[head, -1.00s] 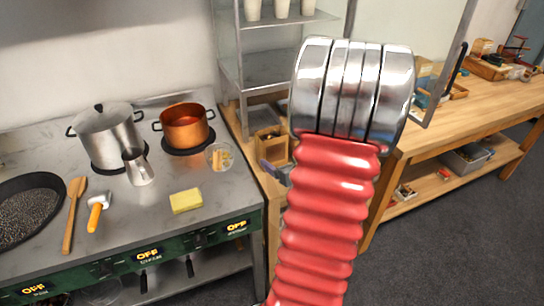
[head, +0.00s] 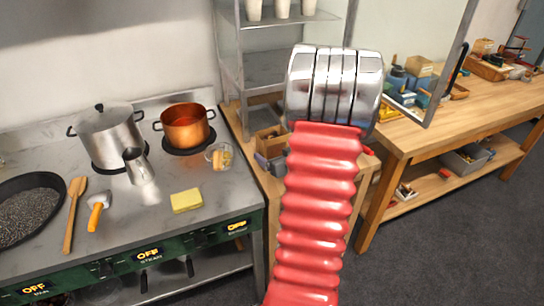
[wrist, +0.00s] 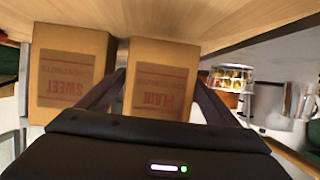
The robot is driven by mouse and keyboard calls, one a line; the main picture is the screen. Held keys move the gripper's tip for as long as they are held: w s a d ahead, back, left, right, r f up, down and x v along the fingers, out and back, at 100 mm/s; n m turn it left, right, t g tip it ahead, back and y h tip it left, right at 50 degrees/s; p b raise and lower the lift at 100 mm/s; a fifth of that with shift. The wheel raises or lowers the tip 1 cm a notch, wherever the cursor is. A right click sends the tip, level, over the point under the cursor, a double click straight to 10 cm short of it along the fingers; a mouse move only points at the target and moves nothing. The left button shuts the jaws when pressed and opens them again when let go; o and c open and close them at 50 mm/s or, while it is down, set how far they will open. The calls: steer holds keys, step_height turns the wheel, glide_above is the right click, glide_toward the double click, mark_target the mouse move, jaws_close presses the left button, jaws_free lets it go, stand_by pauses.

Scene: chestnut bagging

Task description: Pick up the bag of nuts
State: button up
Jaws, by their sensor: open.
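In the wrist view two brown, boxy packages stand side by side, their lettering upside down. The left one reads SWEET (wrist: 72,55); the right one reads PLAIN (wrist: 162,55).
A metal shelf (head: 275,70) stands behind. A wooden workbench (head: 450,125) with tools is at right.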

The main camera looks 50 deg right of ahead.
steer(key=shift+x, duration=1.15)
steer(key=shift+c, duration=0.4)
steer(key=c, duration=1)
